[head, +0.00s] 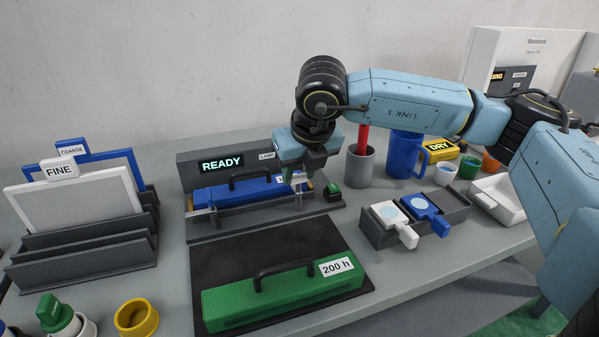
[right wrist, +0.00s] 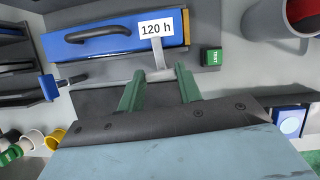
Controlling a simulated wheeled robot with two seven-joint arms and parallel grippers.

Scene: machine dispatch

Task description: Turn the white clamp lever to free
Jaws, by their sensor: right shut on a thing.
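My right gripper (head: 298,180) reaches down at the right end of the fixture under the READY display. In the right wrist view its green fingers (right wrist: 160,82) stand on either side of the white clamp lever (right wrist: 159,58) and are shut on it. The lever's upright part lies against the front of the blue cartridge (right wrist: 92,38), beside its "120 h" label. In the head view the gripper mostly hides this lever. The blue cartridge (head: 238,192) sits in the fixture. A second, blue-ended lever (right wrist: 76,81) is at its left end. My left gripper is not in view.
A green "200 h" cartridge (head: 240,298) lies on a dark mat in front. A green TEST button (head: 332,190) stands close to the right of my gripper. A grey holder (head: 376,235) with white and blue pieces is further right. Cups stand behind it.

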